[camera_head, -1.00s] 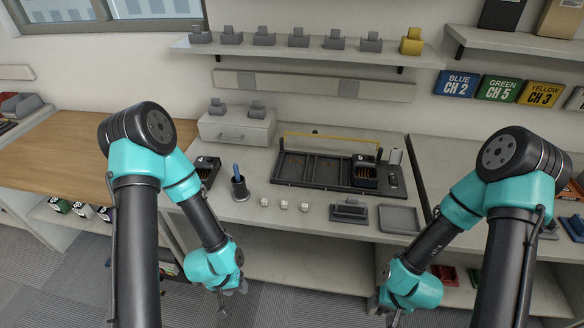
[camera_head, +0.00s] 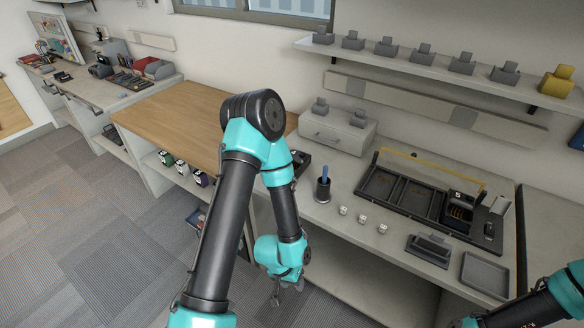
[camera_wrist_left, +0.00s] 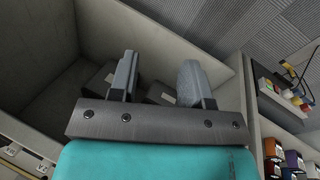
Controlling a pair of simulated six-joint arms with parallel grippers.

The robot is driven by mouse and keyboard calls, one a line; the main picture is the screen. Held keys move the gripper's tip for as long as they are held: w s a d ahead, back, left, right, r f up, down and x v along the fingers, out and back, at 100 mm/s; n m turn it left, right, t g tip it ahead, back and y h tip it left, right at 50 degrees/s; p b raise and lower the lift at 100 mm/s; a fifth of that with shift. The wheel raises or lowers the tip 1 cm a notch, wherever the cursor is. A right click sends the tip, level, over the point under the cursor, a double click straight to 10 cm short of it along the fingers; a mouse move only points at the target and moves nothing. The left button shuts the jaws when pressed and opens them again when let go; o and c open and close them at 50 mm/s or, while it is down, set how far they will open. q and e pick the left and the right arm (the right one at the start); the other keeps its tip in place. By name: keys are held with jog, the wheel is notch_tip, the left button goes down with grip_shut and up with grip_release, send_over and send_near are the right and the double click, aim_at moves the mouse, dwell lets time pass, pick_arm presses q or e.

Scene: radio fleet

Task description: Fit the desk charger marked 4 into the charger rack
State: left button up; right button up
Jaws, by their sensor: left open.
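The charger rack (camera_head: 408,222) is a black tray with several bays on the grey bench. A black charger (camera_head: 459,210) sits in its right part; its small white mark is hard to read. Another black charger (camera_head: 303,160) stands on the bench at the left, partly hidden behind my left arm. I cannot read a 4 on either. My left gripper (camera_head: 281,294) hangs low in front of the bench, open and empty. In the left wrist view its two grey fingers (camera_wrist_left: 158,78) are apart above an open grey compartment holding dark boxes (camera_wrist_left: 160,93).
A pen cup (camera_head: 322,190), small white cubes (camera_head: 362,218), a grey cradle (camera_head: 430,247) and a shallow grey tray (camera_head: 484,273) stand in front of the rack. A drawer box (camera_head: 338,133) is behind. A wooden bench (camera_head: 172,117) lies left.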

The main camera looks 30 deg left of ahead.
pick_arm(q)
jog(key=o, duration=1)
jog(key=shift+o, duration=0.2)
